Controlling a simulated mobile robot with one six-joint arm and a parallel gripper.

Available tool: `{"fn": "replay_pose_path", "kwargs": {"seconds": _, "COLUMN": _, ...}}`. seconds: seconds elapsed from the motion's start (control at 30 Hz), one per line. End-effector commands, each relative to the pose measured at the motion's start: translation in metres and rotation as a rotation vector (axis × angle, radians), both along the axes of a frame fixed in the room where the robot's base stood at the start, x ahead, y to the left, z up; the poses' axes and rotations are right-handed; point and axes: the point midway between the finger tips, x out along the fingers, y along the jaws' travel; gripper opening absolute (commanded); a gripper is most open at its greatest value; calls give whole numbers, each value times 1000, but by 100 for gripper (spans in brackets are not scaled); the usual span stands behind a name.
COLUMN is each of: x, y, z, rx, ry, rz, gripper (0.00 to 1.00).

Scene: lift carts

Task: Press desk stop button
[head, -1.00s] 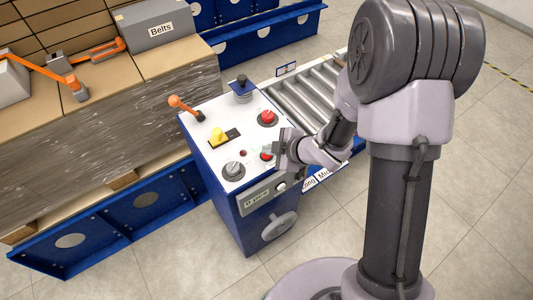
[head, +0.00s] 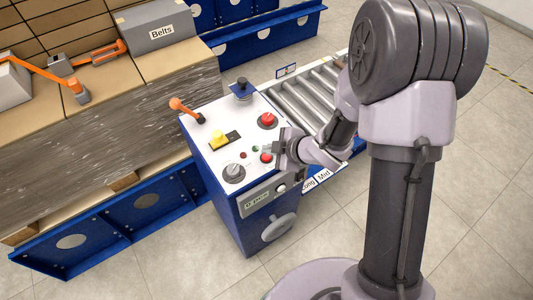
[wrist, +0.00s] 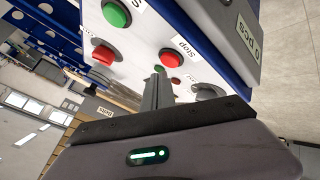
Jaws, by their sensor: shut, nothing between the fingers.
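The control desk (head: 205,172) is a blue cabinet with a white top. A small red button (head: 266,157) sits near the right edge of its top, just left of my gripper (head: 279,150). In the wrist view a red button (wrist: 172,58) lies beside a "Stop" label (wrist: 186,47), just beyond the tips of my gripper (wrist: 158,82). The fingers are together and empty. I cannot tell from these views whether the tips touch the button.
A roller conveyor (head: 305,95) runs behind. Wrapped boxes (head: 120,110) stand at the left. Open floor lies in front.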

Motion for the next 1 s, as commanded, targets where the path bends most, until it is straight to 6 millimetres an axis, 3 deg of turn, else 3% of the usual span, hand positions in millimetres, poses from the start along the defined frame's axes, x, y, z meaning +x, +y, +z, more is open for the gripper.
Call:
{"fn": "replay_pose_path", "kwargs": {"seconds": 0.27, "x": 0, "y": 0, "z": 1, "rx": 0, "ry": 0, "rz": 0, "gripper": 0}}
{"fn": "replay_pose_path", "kwargs": {"seconds": 0.77, "x": 0, "y": 0, "z": 49, "rx": 0, "ry": 0, "rz": 0, "gripper": 0}}
{"fn": "replay_pose_path", "kwargs": {"seconds": 1.0, "x": 0, "y": 0, "z": 49, "rx": 0, "ry": 0, "rz": 0, "gripper": 0}}
